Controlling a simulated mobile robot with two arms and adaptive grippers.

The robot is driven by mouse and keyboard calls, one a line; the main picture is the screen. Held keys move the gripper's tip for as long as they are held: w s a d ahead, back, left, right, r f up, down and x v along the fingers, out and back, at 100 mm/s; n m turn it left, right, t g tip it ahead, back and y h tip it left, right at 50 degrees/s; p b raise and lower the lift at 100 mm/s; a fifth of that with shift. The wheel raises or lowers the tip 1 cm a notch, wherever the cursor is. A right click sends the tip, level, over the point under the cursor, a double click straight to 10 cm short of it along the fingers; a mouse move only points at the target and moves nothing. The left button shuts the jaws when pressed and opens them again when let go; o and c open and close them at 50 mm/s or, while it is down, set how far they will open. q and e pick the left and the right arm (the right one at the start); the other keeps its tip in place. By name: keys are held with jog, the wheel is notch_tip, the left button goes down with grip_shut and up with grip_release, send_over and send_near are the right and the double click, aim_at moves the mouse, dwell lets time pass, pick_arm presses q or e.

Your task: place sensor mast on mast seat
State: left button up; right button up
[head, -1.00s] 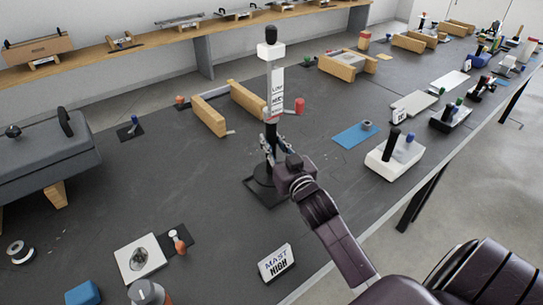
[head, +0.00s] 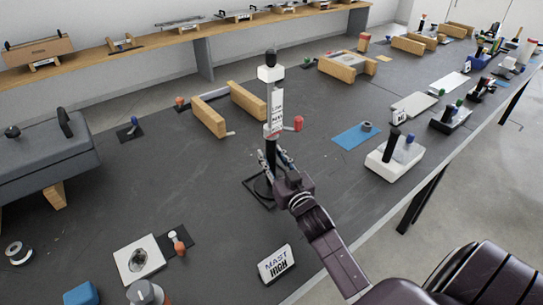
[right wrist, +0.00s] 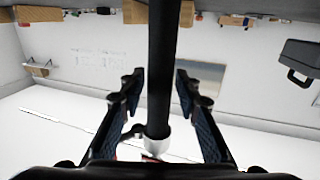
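The sensor mast (head: 275,100) stands upright in the head view, with a black lower pole, a white labelled middle, a red side knob, and a white block with a black cap on top. Its foot is over the black square mast seat (head: 250,183) on the table; the exact contact there is hidden. My right gripper (head: 275,160) has a finger on each side of the lower pole. My left gripper is not in view.
A white "MAST HIGH" sign (head: 277,264) stands in front of the seat. Wooden blocks (head: 208,117) lie behind it to the left. A blue mat (head: 356,136) and a white box with a black post (head: 393,160) are to the right.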

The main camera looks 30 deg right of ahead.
jog(key=shift+o, duration=0.3)
jog(key=shift+r, duration=0.15)
jog(key=s+a+b, duration=0.1)
jog(key=s+a, duration=0.1)
jog(key=s, duration=1)
jog(key=shift+w+a, duration=0.1)
